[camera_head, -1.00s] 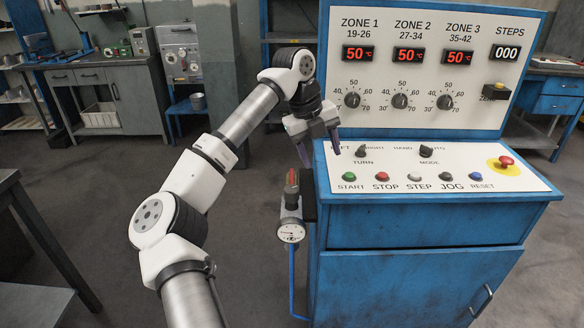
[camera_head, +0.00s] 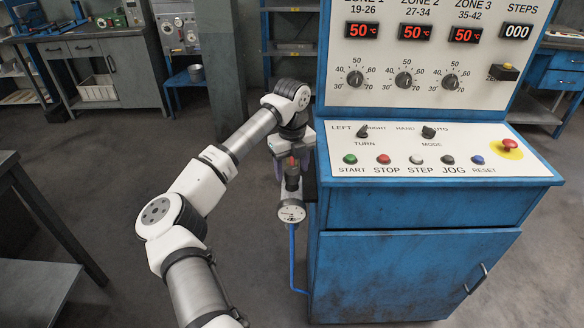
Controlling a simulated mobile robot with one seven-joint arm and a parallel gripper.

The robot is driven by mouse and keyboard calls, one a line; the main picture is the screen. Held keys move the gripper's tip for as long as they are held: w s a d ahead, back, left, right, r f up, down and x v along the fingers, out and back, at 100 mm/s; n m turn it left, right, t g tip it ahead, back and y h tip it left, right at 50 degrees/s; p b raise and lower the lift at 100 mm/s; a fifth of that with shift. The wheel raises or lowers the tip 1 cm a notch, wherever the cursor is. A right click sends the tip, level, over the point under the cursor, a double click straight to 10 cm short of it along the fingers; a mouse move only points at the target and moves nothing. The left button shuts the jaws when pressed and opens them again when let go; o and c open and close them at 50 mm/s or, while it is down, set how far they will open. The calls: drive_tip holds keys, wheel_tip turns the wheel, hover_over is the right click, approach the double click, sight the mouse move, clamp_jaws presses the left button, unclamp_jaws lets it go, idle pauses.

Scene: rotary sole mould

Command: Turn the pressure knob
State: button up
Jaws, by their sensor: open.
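The pressure regulator (camera_head: 292,183) hangs on the left side of the blue cabinet, with a round white gauge (camera_head: 291,212) below it and a blue hose running down. Its dark knob with a red band (camera_head: 293,162) is at the top, partly hidden by my gripper. My gripper (camera_head: 291,168) points down over the knob, open, with one purple finger to the left of it and one to the right. I cannot tell whether the fingers touch the knob or how they line up in depth.
The blue cabinet (camera_head: 410,282) stands close on the right of my gripper. Its panel has the TURN switch (camera_head: 363,131), MODE switch (camera_head: 428,131), several coloured buttons and a red emergency stop (camera_head: 510,144). Open floor lies to the left, with a dark table (camera_head: 12,168) at the left edge.

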drive_tip(key=shift+f, duration=0.75)
drive_tip(key=c, duration=1)
